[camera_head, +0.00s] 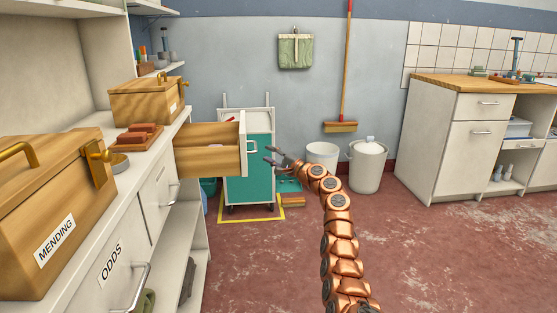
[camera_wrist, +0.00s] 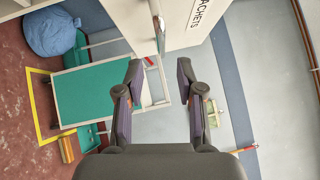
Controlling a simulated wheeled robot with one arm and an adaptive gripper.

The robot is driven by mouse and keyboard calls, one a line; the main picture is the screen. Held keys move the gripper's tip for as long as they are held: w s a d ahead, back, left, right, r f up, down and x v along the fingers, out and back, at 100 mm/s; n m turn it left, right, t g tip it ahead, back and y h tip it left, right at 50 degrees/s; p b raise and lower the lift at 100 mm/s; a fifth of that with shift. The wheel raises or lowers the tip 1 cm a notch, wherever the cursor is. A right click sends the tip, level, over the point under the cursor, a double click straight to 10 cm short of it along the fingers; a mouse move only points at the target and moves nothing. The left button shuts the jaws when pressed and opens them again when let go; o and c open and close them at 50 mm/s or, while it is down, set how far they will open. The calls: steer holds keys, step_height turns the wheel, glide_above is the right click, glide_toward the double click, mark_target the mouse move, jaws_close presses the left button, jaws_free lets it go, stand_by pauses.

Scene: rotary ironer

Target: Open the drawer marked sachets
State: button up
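The sachets drawer (camera_head: 207,136) stands pulled out from the white counter unit at left, its wooden inside showing. Its white front (camera_head: 243,147) faces right and carries a handle (camera_head: 252,146). In the wrist view the drawer front (camera_wrist: 180,28) is at the top, with a label partly cut off that reads "ACHETS" (camera_wrist: 200,12). My gripper (camera_head: 268,155) is just right of the handle and looks apart from it. In the wrist view my gripper (camera_wrist: 159,68) has its two fingers spread, with nothing between the tips.
The drawer marked ODDS (camera_head: 112,262) is shut, nearer me. A box marked MENDING (camera_head: 45,230) and another wooden box (camera_head: 150,100) stand on the counter. A teal-fronted cart (camera_head: 250,180) stands behind the open drawer. Bins (camera_head: 367,165) stand by the wall; floor at right is clear.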

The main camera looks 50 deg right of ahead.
steer(key=shift+s+d+f, duration=0.1)
steer(key=shift+s+f, duration=0.05)
steer(key=shift+s, duration=1.75)
